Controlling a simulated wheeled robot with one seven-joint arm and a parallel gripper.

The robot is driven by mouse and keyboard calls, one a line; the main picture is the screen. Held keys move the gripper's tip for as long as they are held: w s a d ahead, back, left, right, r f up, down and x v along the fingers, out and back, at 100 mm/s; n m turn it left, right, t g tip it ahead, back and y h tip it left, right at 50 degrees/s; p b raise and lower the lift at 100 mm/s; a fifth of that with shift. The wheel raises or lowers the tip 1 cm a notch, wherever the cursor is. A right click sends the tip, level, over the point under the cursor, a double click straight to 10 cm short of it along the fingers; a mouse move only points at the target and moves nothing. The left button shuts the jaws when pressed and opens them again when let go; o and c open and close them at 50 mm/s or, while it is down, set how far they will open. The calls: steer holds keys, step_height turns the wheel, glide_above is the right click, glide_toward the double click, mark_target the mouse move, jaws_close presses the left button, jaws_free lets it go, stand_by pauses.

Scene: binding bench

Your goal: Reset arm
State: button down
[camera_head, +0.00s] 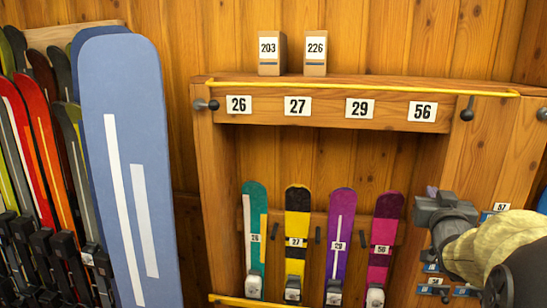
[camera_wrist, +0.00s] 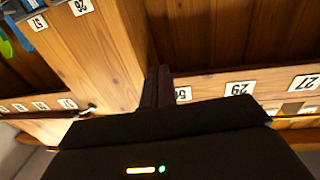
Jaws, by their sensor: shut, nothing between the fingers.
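My gripper (camera_head: 428,203) is at the right in the head view, in front of the wooden post right of the ski rack. It is shut and empty, and no ski touches it. In the wrist view its dark fingers (camera_wrist: 157,88) are together in front of the wooden frame, with number labels upside down around them. My arm comes in from the right edge of the head view.
A wooden rack (camera_head: 330,110) holds a teal ski (camera_head: 255,210), a yellow-black ski (camera_head: 297,215), a purple ski (camera_head: 341,215) and a magenta ski (camera_head: 385,225). A yellow bar (camera_head: 360,88) crosses its top. Two tagged blocks stand above. A large blue board (camera_head: 130,120) and several skis stand left.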

steer(key=s+a+f+n+g+y, duration=0.1)
steer(key=a+f+g+y, duration=0.1)
steer(key=a+f+g, duration=0.5)
steer(key=s+a+f+y, duration=0.2)
steer(key=a+f, duration=0.4)
steer(key=f, duration=0.4)
steer(key=s+a+f+n+g+y, duration=0.2)
steer(key=s+a+f+g, duration=0.5)
steer(key=s+a+f, duration=0.4)
steer(key=s+n, duration=0.1)
steer(key=s, duration=0.2)
steer(key=shift+g, duration=0.3)
